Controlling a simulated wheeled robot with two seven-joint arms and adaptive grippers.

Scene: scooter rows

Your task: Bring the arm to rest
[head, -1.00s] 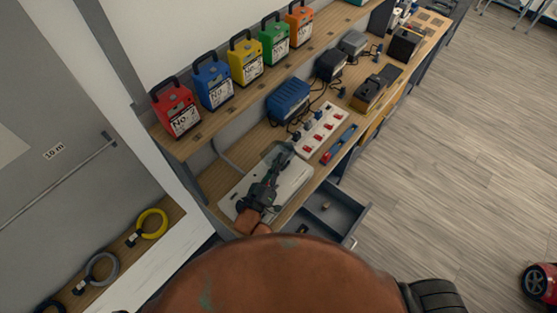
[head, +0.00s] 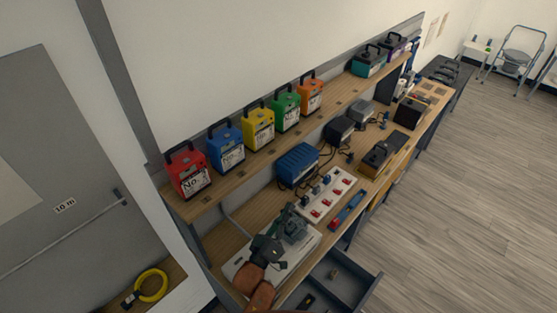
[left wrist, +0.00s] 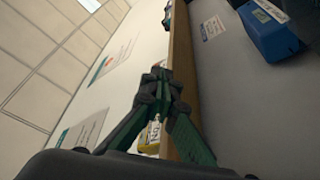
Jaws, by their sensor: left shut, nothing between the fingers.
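My left gripper (head: 297,210) is above the left end of the workbench (head: 226,228), over a pale flat board (head: 240,262). Its brown arm comes in from the bottom edge of the head view. In the left wrist view, the dark green fingers of my left gripper (left wrist: 160,76) meet at the tips with nothing between them. My right gripper shows in neither view.
Coloured battery packs, including a red one (head: 187,172), line the shelf above. A blue charger (head: 297,164) and a power strip (head: 327,194) stand beyond the gripper. A grey drawer (head: 345,286) is open below.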

